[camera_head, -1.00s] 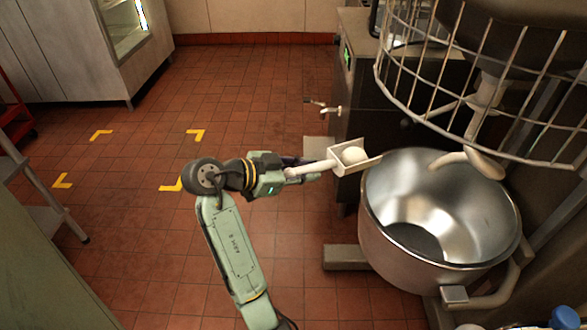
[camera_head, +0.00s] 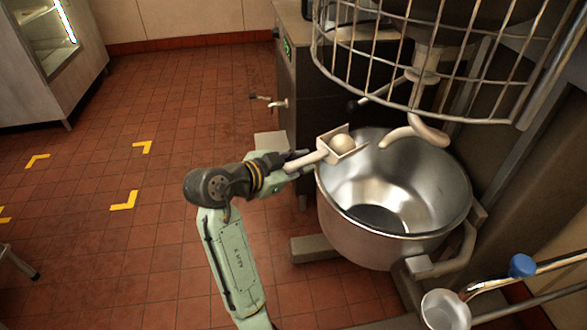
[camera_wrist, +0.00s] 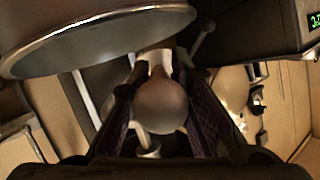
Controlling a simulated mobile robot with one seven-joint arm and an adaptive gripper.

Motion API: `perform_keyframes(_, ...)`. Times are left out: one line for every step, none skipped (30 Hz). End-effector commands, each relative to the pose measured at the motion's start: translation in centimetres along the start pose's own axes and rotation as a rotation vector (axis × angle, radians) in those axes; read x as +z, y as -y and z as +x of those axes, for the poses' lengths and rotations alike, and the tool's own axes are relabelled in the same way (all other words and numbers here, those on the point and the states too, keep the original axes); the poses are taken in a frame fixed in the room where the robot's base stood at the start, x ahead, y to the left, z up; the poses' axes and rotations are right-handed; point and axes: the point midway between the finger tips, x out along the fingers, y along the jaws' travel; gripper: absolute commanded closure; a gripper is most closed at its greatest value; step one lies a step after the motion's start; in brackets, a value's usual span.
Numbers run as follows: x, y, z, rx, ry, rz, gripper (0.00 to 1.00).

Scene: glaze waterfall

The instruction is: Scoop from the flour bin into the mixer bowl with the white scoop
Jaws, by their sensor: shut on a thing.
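The white scoop (camera_head: 325,153) is held by its handle in my gripper (camera_head: 297,163), which is shut on it. A pale rounded lump (camera_head: 342,143) sits in the scoop's square pan. In the head view the pan overlaps the back-left rim of the steel mixer bowl (camera_head: 448,208); its height above the rim is hard to judge. The bowl's visible inside is bare metal with a dark patch at the bottom. In the wrist view a pale rounded part of the scoop (camera_wrist: 162,106) shows between my fingers, and the bowl (camera_wrist: 95,35) is at upper left. I see no flour bin.
The mixer's wire guard (camera_head: 430,55) and curved hook (camera_head: 415,130) hang above the bowl, right of the scoop. A dark machine cabinet (camera_head: 290,75) stands behind. Tiled floor at left is open.

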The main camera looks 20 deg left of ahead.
Motion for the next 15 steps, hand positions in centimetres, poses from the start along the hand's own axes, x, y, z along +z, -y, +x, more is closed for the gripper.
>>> perform_keyframes(0.49, -0.24, 0.20, -0.015, -0.002, 0.036, 1.00)
perform_keyframes(0.48, -0.27, 0.19, -0.024, -0.002, 0.056, 1.00)
perform_keyframes(0.45, -0.31, 0.17, -0.036, -0.002, 0.084, 1.00)
perform_keyframes(0.45, -0.34, 0.16, -0.045, -0.001, 0.105, 1.00)
perform_keyframes(0.47, -0.37, 0.17, -0.053, -0.001, 0.124, 1.00)
perform_keyframes(0.47, -0.43, 0.17, -0.064, -0.001, 0.152, 1.00)
perform_keyframes(0.46, -0.49, 0.17, -0.072, -0.001, 0.172, 1.00)
perform_keyframes(0.46, -0.53, 0.16, -0.080, -0.001, 0.191, 1.00)
perform_keyframes(0.47, -0.58, 0.15, -0.091, 0.000, 0.219, 1.00)
perform_keyframes(0.45, -0.59, 0.13, -0.100, 0.000, 0.239, 1.00)
perform_keyframes(0.43, -0.61, 0.12, -0.109, -0.001, 0.260, 1.00)
perform_keyframes(0.42, -0.65, 0.12, -0.120, 0.000, 0.287, 1.00)
perform_keyframes(0.43, -0.70, 0.13, -0.128, 0.000, 0.307, 1.00)
perform_keyframes(0.43, -0.77, 0.14, -0.136, 0.001, 0.328, 1.00)
perform_keyframes(0.42, -0.81, 0.17, -0.143, 0.000, 0.347, 1.00)
